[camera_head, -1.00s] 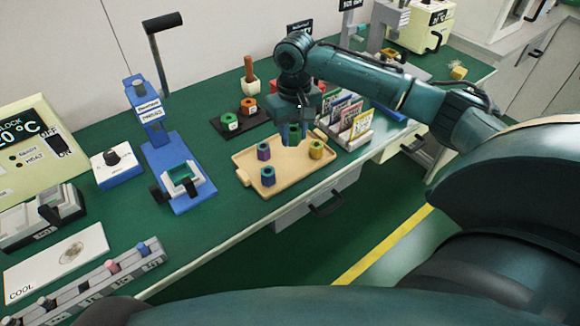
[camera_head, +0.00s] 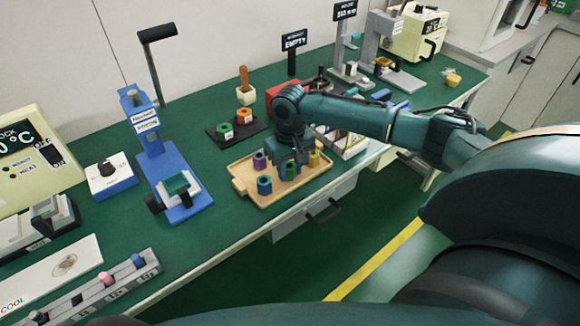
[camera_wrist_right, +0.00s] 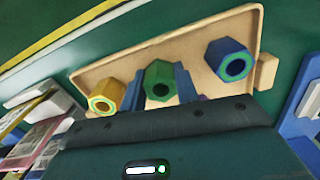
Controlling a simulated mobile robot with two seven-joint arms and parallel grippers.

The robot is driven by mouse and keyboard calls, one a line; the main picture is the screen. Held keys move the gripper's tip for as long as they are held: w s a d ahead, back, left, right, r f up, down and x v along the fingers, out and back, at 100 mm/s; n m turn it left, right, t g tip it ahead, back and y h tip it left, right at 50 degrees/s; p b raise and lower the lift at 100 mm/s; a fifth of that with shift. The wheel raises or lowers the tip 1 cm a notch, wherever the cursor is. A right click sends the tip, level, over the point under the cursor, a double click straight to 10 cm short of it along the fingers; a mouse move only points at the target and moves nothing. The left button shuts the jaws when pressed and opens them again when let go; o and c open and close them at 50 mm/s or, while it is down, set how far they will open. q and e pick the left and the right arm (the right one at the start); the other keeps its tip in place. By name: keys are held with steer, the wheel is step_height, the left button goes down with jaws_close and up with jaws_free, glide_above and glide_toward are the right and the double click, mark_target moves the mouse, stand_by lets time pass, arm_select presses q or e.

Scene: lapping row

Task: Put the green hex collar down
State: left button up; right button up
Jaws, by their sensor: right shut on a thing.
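The green hex collar (camera_head: 289,172) is between the fingers of my right gripper (camera_head: 290,164), which is shut on it. It is at the tan tray (camera_head: 247,186); I cannot tell whether it touches the tray floor. In the right wrist view the green collar (camera_wrist_right: 159,82) shows upright between the two blue-grey fingers. A blue hex collar (camera_head: 264,186) stands to its left on the tray. A purple collar (camera_head: 260,160) stands behind that, and a yellow one (camera_head: 314,158) to the right, partly hidden by my gripper. My left gripper is not in view.
A black plate (camera_head: 222,140) with a green and an orange collar lies behind the tray. A blue press (camera_head: 160,165) stands to the left. A card rack (camera_head: 352,148) is close on the right, partly behind my arm. The tray's near rim is by the bench edge.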

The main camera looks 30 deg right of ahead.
steer(key=o, duration=1)
steer(key=shift+c, duration=0.2)
steer(key=shift+r, duration=0.1)
step_height(320, 180, up, 12)
steer(key=shift+p, duration=0.4)
